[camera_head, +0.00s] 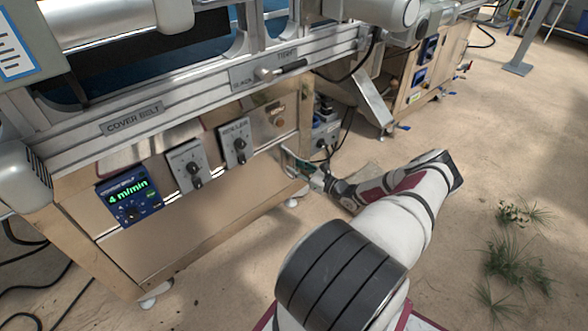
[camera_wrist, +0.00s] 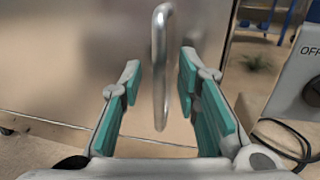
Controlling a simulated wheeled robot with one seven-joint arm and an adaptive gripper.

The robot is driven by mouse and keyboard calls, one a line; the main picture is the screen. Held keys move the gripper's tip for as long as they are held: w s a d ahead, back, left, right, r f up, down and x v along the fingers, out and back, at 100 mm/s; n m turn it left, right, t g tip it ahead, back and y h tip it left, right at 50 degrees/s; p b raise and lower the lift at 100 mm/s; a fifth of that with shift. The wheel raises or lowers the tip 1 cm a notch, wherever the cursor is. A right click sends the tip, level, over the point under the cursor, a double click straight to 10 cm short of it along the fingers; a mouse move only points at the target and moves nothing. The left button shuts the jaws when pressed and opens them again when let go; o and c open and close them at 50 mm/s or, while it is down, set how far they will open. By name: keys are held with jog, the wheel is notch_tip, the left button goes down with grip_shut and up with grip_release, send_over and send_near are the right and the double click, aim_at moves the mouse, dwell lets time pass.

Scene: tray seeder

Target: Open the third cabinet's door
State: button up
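A vertical silver loop handle (camera_wrist: 160,60) stands out from a smooth metallic cabinet door panel (camera_wrist: 70,60) in the wrist view. The door looks closed, with a seam along its lower edge. My gripper (camera_wrist: 160,72) is open, its teal-padded fingers on either side of the handle with gaps left and right. In the head view my gripper (camera_head: 313,174) is small, at the right end of the near tan cabinet (camera_head: 225,195). The handle is hard to make out there. I cannot tell which cabinet is the third.
The near cabinet carries a speed display (camera_head: 130,197) and two knob panels (camera_head: 188,166). A box marked OFF (camera_wrist: 300,75) and dark cables are close on the right in the wrist view. Grass tufts (camera_head: 510,250) grow on the open sandy floor at right.

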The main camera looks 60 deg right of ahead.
jog(key=shift+w, duration=0.6)
grip_shut()
